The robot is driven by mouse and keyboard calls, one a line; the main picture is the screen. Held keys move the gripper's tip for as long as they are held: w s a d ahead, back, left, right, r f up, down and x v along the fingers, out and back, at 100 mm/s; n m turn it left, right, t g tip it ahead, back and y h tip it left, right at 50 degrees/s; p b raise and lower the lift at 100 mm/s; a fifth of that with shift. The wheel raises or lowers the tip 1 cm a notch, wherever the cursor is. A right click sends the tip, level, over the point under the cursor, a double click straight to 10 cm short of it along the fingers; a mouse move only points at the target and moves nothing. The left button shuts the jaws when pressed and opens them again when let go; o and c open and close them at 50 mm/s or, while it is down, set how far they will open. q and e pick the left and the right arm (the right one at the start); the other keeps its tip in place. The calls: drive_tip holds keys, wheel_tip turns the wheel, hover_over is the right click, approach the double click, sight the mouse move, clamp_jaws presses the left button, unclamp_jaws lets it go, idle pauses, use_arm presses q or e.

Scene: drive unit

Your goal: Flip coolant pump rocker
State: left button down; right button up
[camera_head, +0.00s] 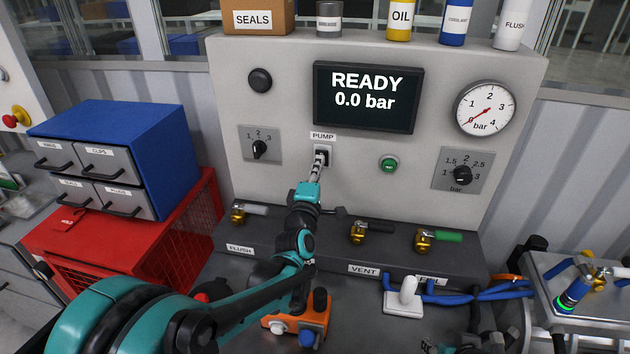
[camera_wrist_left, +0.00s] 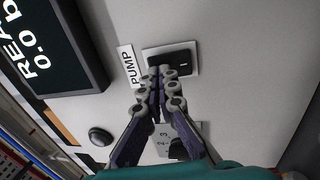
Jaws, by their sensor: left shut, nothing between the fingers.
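The coolant pump rocker (camera_head: 327,155) is a small black switch in a light plate under the PUMP label (camera_head: 322,136) on the grey panel. In the left wrist view the rocker (camera_wrist_left: 178,61) is dark with a small light mark, and the fingers cover part of it. My left gripper (camera_head: 319,163) is shut and empty, with its fingertips at the rocker. In the left wrist view my left gripper (camera_wrist_left: 157,72) has its fingertips together at the rocker's edge; I cannot tell whether they touch it. My right gripper is not in view.
The display (camera_head: 366,97) reads READY, 0.0 bar. A rotary selector (camera_head: 260,149) is left of the rocker and a green button (camera_head: 388,164) right of it. A gauge (camera_head: 485,108) and pressure knob (camera_head: 462,174) are further right. Valve handles (camera_head: 372,229) line the ledge below.

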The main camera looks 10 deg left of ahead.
use_arm(q)
drive_tip(key=shift+w+r, duration=0.1)
drive_tip(key=shift+w, duration=0.3)
drive_tip(key=shift+w+r, duration=0.3)
drive_tip(key=shift+w, duration=0.05)
